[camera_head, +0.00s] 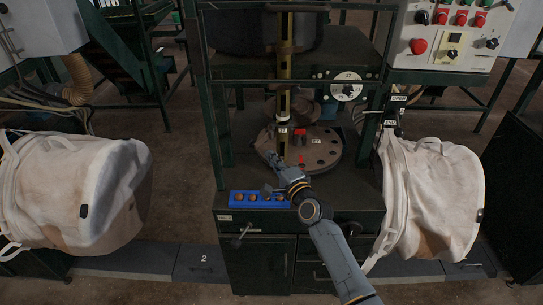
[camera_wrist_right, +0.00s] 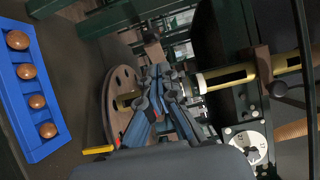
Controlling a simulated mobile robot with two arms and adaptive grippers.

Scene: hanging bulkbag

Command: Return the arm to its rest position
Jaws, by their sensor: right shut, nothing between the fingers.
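My right arm comes in from the lower right in the head view and reaches up over the workbench. Its gripper (camera_head: 273,161) is shut and empty, beside the round brown plate with holes and the vertical brass-coloured post. In the right wrist view the gripper (camera_wrist_right: 160,72) shows its fingers together in front of the round plate (camera_wrist_right: 118,92), with nothing held. I cannot tell whether the fingertips touch the post or plate. My left gripper is out of view.
A blue tray (camera_head: 234,198) with several brown balls lies at the bench's front, close to my right gripper. White bulk bags hang at left (camera_head: 60,190) and right (camera_head: 430,185). A control panel (camera_head: 455,38) is at upper right. Green frame posts flank the bench.

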